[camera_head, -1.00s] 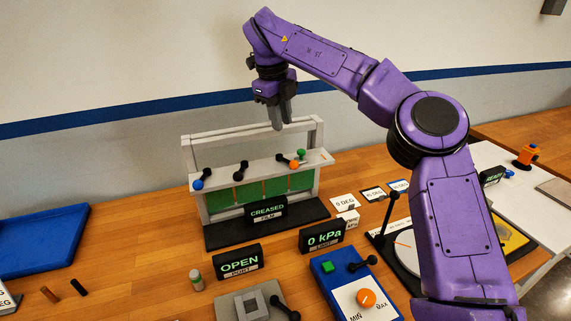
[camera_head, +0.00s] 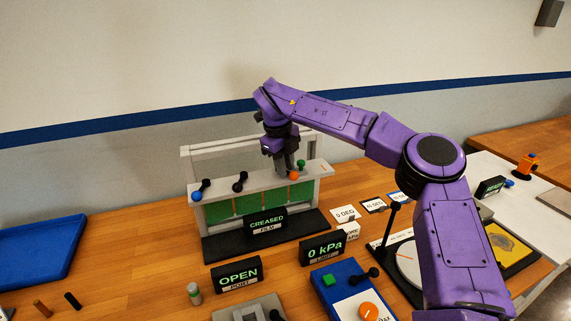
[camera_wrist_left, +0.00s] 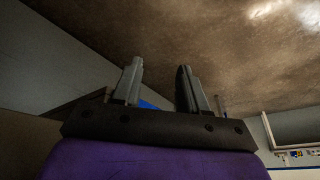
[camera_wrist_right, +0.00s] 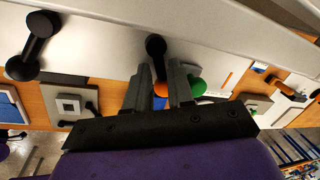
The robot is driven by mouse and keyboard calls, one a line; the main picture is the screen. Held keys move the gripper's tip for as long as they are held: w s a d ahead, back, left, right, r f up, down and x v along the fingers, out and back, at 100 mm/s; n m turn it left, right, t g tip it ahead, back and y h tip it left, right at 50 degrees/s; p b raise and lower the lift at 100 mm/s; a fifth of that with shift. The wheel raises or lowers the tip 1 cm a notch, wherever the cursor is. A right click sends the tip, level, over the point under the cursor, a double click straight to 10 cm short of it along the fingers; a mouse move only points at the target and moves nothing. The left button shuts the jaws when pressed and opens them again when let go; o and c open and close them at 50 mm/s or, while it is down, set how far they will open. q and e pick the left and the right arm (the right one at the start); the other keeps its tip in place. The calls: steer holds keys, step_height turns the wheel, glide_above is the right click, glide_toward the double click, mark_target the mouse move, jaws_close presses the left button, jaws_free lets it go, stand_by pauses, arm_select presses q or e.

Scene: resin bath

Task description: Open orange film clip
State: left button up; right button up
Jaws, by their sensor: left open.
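The orange film clip (camera_head: 294,176) is on the pale top rail of the film frame (camera_head: 328,168), beside a green knob (camera_head: 301,163). Its black lever is mostly hidden by my right gripper in the head view. My right gripper (camera_head: 283,169) points down at this clip. In the right wrist view, the right gripper (camera_wrist_right: 158,84) has its fingers apart, with the orange knob (camera_wrist_right: 160,90) showing between them and a black ball end (camera_wrist_right: 155,45) beyond. I cannot tell whether they touch it. My left gripper (camera_wrist_left: 160,85) is open and empty; the head view does not show it.
Two other black levers sit on the rail, one (camera_head: 240,182) mid-left and one with a blue knob (camera_head: 197,196). A display reading CREASED (camera_head: 266,223) stands in front. Displays OPEN (camera_head: 237,275) and 0 kPa (camera_head: 322,247) stand nearer. A blue tray (camera_head: 40,250) is at left.

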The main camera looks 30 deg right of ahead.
jaws_close()
steer(key=shift+m, duration=0.3)
steer(key=m, duration=0.2)
steer(key=a+m, duration=0.1)
steer(key=m, duration=0.1)
steer(key=shift+w+a+g, duration=0.1)
steer(key=shift+w+g, duration=0.05)
steer(key=shift+g, duration=0.25)
steer(key=shift+w+a+m+g, duration=0.15)
steer(key=shift+a+m+g, duration=0.1)
steer(key=shift+m, duration=1)
steer(key=shift+w+a+m+g, duration=0.15)
steer(key=shift+a+m, duration=0.1)
steer(key=shift+m, duration=1)
steer(key=shift+o, duration=0.6)
jaws_free()
